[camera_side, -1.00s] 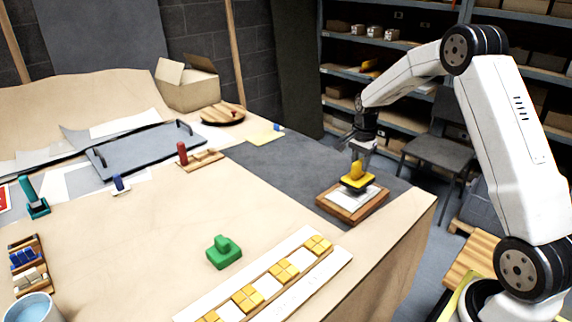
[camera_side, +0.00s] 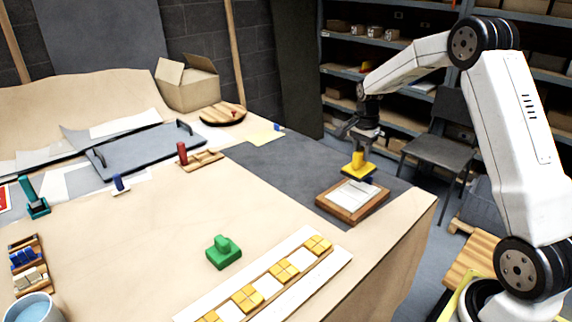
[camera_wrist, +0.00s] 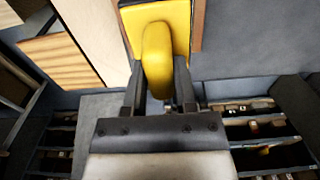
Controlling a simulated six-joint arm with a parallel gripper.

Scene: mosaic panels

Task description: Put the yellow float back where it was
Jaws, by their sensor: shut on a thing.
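The yellow float (camera_side: 357,165) is in my gripper (camera_side: 359,150), which is shut on its handle. In the side view it is held above the far edge of a wooden-framed board with a white surface (camera_side: 350,198), apart from it. In the wrist view the float (camera_wrist: 158,50) lies between the fingers of my gripper (camera_wrist: 160,85), its rounded handle toward the camera. The fingertips are partly hidden by the handle.
A green float (camera_side: 223,252) stands on the table near a white strip with yellow tile blocks (camera_side: 285,270). Grey mat (camera_side: 290,170) lies clear left of the board. A grey tray (camera_side: 140,152) stands at the back left.

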